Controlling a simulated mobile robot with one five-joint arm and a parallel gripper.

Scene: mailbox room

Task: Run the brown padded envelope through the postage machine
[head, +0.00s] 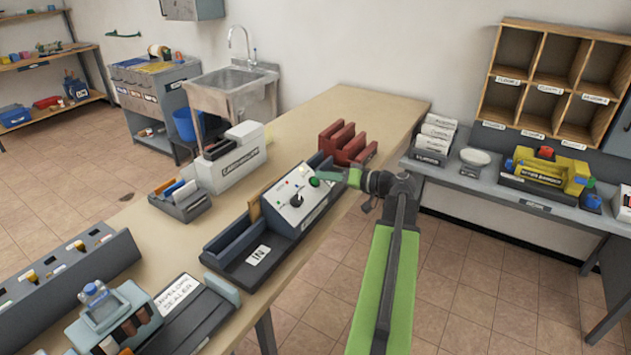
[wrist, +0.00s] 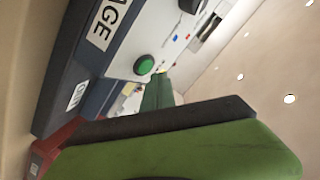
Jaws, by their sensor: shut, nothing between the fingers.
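The postage machine (head: 300,200) stands on the wooden table, a pale box with a black knob and a green button (head: 314,182) on its sloped top. Its IN tray (head: 235,245) is at the near left end. A brown upright edge (head: 254,208) shows between the tray and the machine body; it looks like the padded envelope, mostly hidden. My gripper (head: 328,176) is shut and empty, its tips close to the green button; contact cannot be told. In the wrist view the green button (wrist: 144,65) is just beyond my green finger, and an OUT label (wrist: 77,97) shows.
A red rack (head: 345,143) stands just behind the machine's far end. An envelope sealer (head: 180,305) is at the near left, and a white labelled box (head: 235,158) sits across the table. A side counter (head: 500,182) with a yellow device stands right.

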